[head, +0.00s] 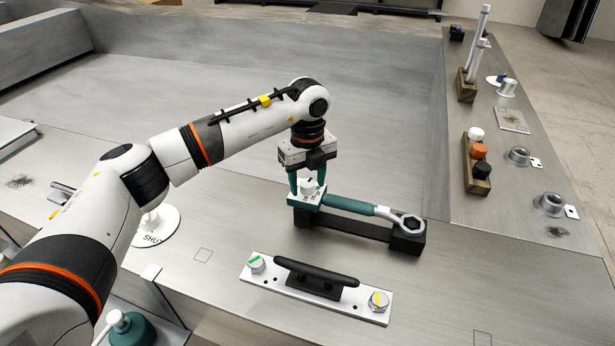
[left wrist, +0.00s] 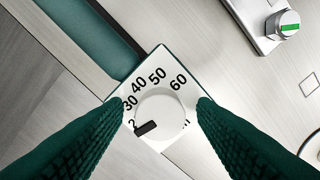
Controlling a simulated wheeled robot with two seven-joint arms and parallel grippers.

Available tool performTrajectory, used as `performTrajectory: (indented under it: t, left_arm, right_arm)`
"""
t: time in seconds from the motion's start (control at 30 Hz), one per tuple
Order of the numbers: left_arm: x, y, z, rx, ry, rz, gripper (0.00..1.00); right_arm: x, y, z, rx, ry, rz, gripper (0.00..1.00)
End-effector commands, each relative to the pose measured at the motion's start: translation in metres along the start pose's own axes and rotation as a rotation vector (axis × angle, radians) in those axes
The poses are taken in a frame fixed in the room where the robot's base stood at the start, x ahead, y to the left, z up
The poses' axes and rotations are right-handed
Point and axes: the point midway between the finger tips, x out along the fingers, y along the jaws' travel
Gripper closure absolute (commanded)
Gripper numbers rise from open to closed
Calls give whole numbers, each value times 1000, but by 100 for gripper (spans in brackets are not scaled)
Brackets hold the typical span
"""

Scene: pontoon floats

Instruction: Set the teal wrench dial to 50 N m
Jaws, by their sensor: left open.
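The teal wrench (head: 350,206) lies on a black stand (head: 372,229), its ring end to the right. Its white dial knob (left wrist: 165,108) sits on a white square scale plate (left wrist: 175,62) in the left wrist view. Numbers 30, 40, 50 and 60 can be read; one starting with 2 is partly hidden by a finger. The black pointer mark (left wrist: 146,128) faces lower left, near that partly hidden number. My left gripper (head: 308,187) points down over the dial. Its teal fingers are open, one on either side of the knob; contact cannot be told. My right gripper is not in view.
A silver plate with a black cleat (head: 316,275) and two knobs, one green-marked (head: 256,262), one yellow-marked (head: 378,300), lies in front of the stand. A white round SHUT plate (head: 160,228) is at left. Wooden racks (head: 476,165) and metal fittings line the right side.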

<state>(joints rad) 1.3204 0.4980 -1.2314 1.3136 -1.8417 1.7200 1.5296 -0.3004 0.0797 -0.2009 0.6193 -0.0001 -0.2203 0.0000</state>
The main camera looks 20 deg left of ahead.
Motion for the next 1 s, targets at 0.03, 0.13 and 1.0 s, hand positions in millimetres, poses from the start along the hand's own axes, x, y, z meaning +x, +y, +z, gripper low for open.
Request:
performTrajectory:
  t: [0.03,0.13,1.0]
  left_arm:
    - [0,0,0,0,0,0,48]
    - [0,0,0,0,0,0,63]
    - [3,0,0,298,2,2,93]
  right_arm:
    - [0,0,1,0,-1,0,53]
    - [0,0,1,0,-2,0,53]
    - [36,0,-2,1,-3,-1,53]
